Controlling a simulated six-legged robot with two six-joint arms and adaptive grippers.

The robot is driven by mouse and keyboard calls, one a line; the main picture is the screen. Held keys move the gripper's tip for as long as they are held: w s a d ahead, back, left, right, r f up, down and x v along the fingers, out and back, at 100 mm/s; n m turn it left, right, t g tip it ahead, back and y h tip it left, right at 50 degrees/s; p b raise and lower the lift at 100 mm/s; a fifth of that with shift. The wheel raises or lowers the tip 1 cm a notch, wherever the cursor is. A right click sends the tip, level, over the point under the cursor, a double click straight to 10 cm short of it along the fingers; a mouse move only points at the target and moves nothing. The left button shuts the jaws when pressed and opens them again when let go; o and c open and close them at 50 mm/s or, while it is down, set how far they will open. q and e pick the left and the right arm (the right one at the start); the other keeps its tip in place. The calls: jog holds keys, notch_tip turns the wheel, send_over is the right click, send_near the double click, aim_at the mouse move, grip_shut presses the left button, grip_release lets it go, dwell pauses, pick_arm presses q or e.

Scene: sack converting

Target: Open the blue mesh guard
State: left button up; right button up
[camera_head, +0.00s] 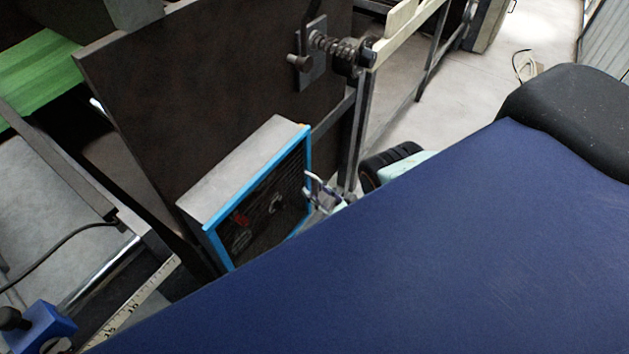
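The blue mesh guard (272,196) is a dark mesh in a bright blue frame on the front of a grey box. The box is fixed to a large dark panel. The guard appears to lie flat against the box, with no clear gap along its top edge. A small red mark and a light curved shape show on or behind the mesh. My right gripper (318,190) is at the guard's right edge, very close to the frame. Its fingers are small here, and I cannot tell whether they touch or grip the frame. My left gripper is out of view.
The dark panel (190,90) rises behind the box. A spring-loaded bolt (335,45) and a metal frame (360,130) stand above and right of the guard. A blue block with a black knob (45,325) is at bottom left. Pale floor (500,75) lies open at upper right.

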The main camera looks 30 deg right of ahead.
jog(key=shift+w+d+f, duration=0.1)
jog(key=shift+w+d, duration=0.15)
jog(key=shift+d, duration=0.1)
jog(key=shift+w+a, duration=0.1)
jog(key=shift+a, duration=0.25)
jog(key=c, duration=0.6)
jog(key=shift+d, duration=0.25)
grip_shut()
jog(key=shift+a, duration=0.2)
jog(key=shift+d, duration=0.1)
